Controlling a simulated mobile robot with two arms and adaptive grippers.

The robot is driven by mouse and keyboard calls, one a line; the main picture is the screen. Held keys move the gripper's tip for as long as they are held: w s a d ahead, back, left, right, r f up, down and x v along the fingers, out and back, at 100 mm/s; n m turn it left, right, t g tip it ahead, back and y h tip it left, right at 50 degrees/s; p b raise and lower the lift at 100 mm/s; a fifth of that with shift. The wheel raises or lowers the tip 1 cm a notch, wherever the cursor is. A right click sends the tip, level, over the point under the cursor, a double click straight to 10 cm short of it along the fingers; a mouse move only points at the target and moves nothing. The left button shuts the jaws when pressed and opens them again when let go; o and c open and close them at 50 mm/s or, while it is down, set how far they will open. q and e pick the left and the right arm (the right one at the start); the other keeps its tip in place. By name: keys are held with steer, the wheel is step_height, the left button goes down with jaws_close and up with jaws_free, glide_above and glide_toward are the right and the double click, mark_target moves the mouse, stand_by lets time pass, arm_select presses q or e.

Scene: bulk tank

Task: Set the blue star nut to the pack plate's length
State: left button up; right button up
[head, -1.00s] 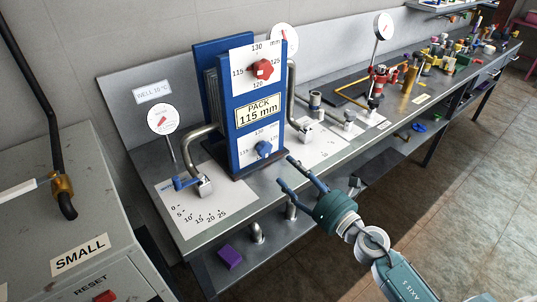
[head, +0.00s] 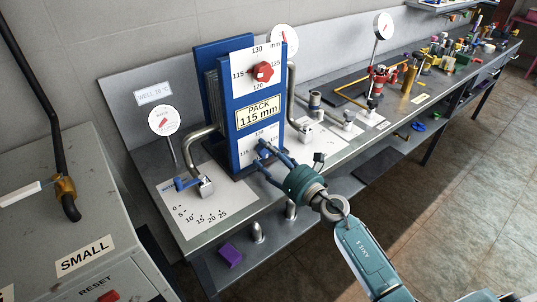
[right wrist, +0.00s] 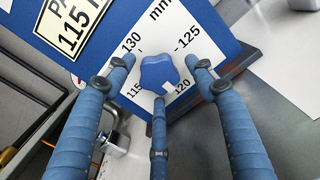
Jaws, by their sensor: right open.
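The blue star nut (right wrist: 158,72) sits low on the blue pack's front plate, over a white dial (right wrist: 190,40) marked 115, 120, 125 and 130 mm. Its white mark points down and right, near the 120 side. The pack plate (head: 258,111) reads PACK 115 mm. My right gripper (head: 261,156) is open at the blue nut. In the right wrist view its three blue fingers stand around the nut, with no clear contact to be seen. My left gripper is not in view.
A red star nut (head: 263,72) with its own dial is above the plate. Curved pipes (head: 203,138) flank the pack. A blue-handled valve (head: 187,184) is at its lower left. A purple block (head: 230,255) lies on the lower shelf.

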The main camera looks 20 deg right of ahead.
steer(key=shift+c, duration=0.5)
steer(key=c, duration=1)
steer(key=shift+s+f, duration=0.1)
